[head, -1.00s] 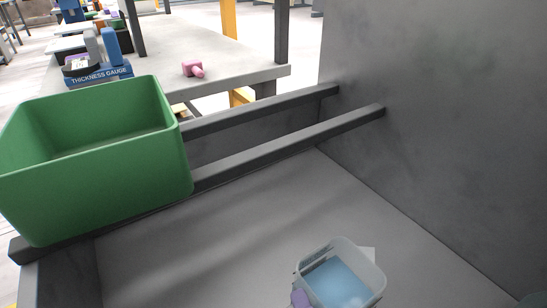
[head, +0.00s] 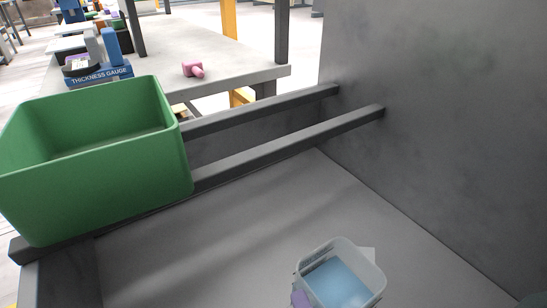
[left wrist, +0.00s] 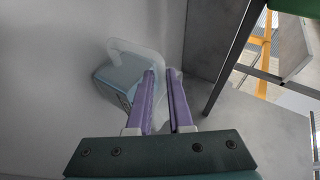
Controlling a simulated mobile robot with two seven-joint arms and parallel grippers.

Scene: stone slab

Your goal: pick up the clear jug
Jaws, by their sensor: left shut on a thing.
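The clear jug (head: 376,277) is a see-through, box-like vessel with a bluish inside, at the bottom of the head view. It is low inside the grey stone-walled space. In the left wrist view the jug (left wrist: 118,78) lies ahead and left of my fingers, with its pale looped handle (left wrist: 128,46) curving toward them. My left gripper (left wrist: 162,73) has purple fingers closed on the handle, with the handle's end between the tips. In the head view only a bit of a purple finger shows at the jug's left side. My right gripper is not in view.
A green bin (head: 100,178) stands at the left by two dark rails (head: 290,146). A tall grey wall (head: 440,110) rises at the right. Beyond the rails, a table (head: 235,65) holds a pink object (head: 193,69) and a blue box (head: 98,76). The grey floor left of the jug is clear.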

